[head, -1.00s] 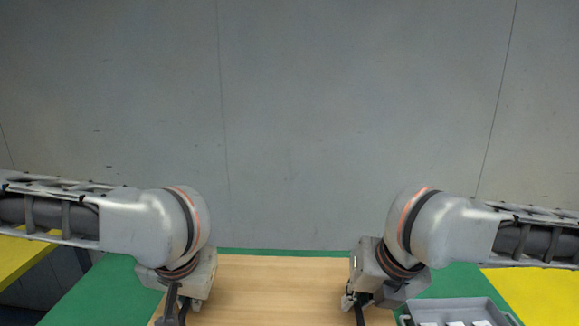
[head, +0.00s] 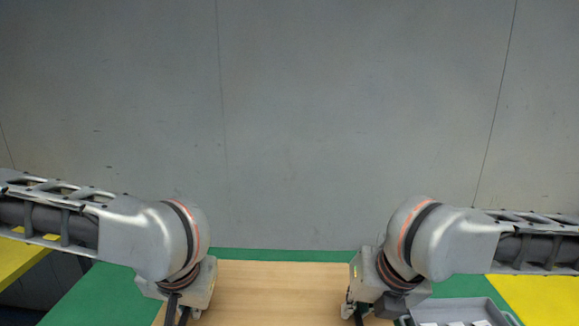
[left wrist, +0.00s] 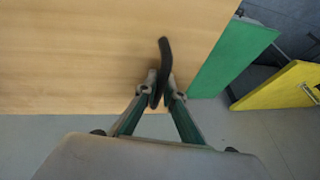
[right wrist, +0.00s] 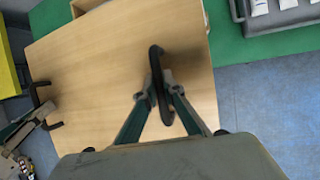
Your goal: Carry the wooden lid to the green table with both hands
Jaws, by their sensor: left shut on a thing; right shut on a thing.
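The wooden lid (head: 285,292) is a flat light-brown board with a black handle near each of two opposite ends. My left gripper (left wrist: 160,92) is shut on one black handle (left wrist: 164,55). My right gripper (right wrist: 158,92) is shut on the other handle (right wrist: 156,58). The green table (head: 85,298) shows behind and on both sides of the lid. In the right wrist view, the lid's far part overlaps the green top and its near part has floor beside it. I cannot tell whether the lid touches the table.
A grey tray (head: 450,308) with white items stands on the green table at the right. A wooden box edge (right wrist: 88,5) shows beyond the lid. Yellow tables stand left (head: 22,258) and right (head: 540,298). A grey wall (head: 290,120) rises behind.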

